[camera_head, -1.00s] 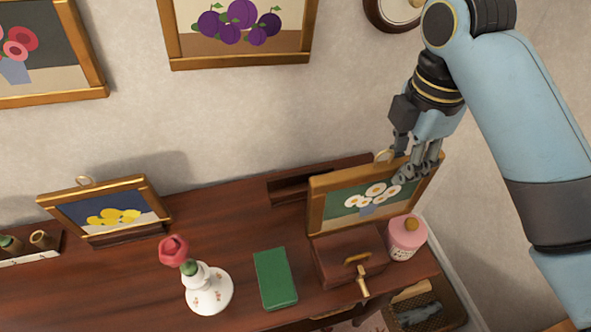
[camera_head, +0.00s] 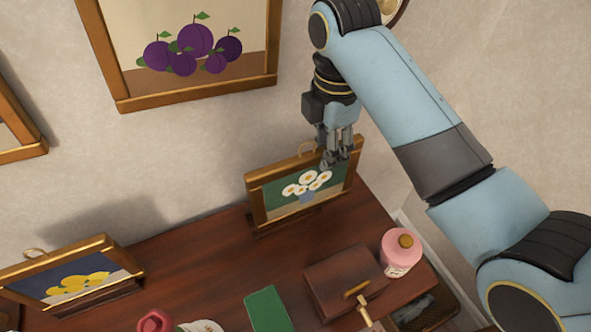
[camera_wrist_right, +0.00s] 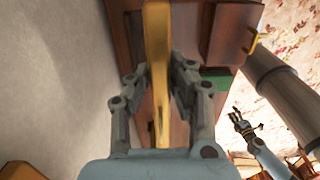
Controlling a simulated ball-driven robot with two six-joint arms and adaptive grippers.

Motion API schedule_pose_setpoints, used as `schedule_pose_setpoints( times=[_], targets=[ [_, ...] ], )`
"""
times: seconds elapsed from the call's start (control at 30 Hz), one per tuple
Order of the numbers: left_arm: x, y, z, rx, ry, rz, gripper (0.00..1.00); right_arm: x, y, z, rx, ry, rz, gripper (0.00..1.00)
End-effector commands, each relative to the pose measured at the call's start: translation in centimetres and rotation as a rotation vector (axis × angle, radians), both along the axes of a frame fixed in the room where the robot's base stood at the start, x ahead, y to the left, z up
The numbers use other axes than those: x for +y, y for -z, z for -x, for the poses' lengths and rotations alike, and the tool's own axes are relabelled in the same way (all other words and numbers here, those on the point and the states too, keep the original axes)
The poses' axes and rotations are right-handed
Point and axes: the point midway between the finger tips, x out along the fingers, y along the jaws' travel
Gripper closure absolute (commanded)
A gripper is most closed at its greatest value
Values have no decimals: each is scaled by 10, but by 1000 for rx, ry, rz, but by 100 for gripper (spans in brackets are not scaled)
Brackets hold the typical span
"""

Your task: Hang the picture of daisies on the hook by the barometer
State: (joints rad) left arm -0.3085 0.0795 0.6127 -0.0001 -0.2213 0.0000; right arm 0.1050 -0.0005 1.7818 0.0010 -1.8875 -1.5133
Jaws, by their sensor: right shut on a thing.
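The picture of daisies (camera_head: 273,198), gold-framed with white flowers on green and a ring on top, is upright at the back of the desk. My right gripper (camera_head: 333,163) is shut on its top edge, right of the ring. In the right wrist view the frame's gold edge (camera_wrist_right: 158,75) runs between the fingers. The frame's foot is over or in a dark stand (camera_head: 285,219); I cannot tell if it touches. A round wood-rimmed dial (camera_head: 398,8), perhaps the barometer, is mostly hidden behind my right arm. No hook shows. My left gripper (camera_wrist_right: 244,124) appears small in the wrist view, its jaws unclear.
A plum picture (camera_head: 190,103) hangs on the wall. A lemon picture (camera_head: 112,252) stands at the desk's left. A brown box (camera_head: 340,280), pink jar (camera_head: 388,262) and green book (camera_head: 266,309) are in front. The desk's right back is bare.

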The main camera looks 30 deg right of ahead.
Motion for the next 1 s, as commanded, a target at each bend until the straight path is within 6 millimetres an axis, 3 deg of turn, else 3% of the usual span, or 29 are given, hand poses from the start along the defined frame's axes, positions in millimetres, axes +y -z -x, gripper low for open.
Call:
schedule_pose_setpoints(
  times=[0.13,0.3,0.63,1.0],
  targets=[
    [0,-7,-23,-34,2,0,60,15,19,-32,1,-1,0,100],
    [0,-7,-24,-36,2,0,60,24,32,-51,0,0,1,100],
    [0,-13,-7,-11,1,0,60,25,67,-54,1,0,2,100],
    [0,-12,-10,-15,0,0,60,25,73,-54,-1,0,1,100]
  ],
)
